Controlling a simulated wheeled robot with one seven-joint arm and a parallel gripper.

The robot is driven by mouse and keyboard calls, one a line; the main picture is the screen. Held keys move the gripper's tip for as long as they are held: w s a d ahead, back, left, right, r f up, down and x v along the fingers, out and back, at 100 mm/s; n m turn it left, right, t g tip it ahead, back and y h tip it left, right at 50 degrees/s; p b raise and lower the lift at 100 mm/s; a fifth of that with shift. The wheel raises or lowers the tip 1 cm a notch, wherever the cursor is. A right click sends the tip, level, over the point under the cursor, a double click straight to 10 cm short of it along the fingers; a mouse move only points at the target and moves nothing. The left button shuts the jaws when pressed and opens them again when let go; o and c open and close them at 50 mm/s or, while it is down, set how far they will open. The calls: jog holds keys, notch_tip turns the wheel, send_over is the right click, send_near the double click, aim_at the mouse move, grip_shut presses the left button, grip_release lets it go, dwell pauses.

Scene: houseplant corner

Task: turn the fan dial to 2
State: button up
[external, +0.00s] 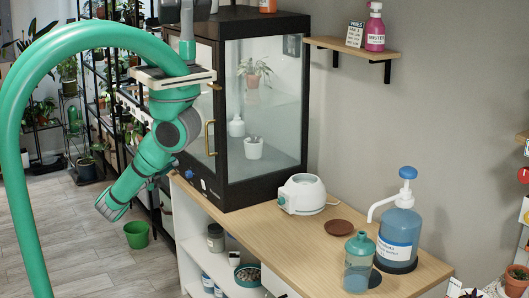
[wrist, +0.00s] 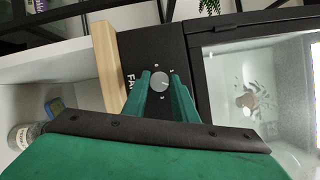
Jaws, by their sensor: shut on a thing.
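The fan dial (wrist: 159,81) is a small round grey knob on the black front panel (wrist: 148,50) of a glass plant cabinet (external: 265,110). Small white marks surround it, and part of the white word FAN shows beside it. I cannot read the dial's setting for certain. My gripper (wrist: 163,82) has its two green fingers on either side of the dial, shut on it. In the external view my arm hangs in front of the cabinet's left side; the fingers and the dial are not clear there.
The wooden bench (external: 300,236) carries a white-and-green device (external: 302,194), a brown saucer (external: 339,227), a green-topped bottle (external: 359,263) and a blue pump bottle (external: 399,235). The cabinet door has a brass handle (external: 210,138). Jars stand on the shelf below. A green bucket (external: 137,234) stands on the floor.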

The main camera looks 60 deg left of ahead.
jog(key=shift+w, duration=0.1)
dwell(0.3)
jog(key=o, duration=1)
jog(key=shift+o, duration=0.2)
jog(key=v, duration=1.1)
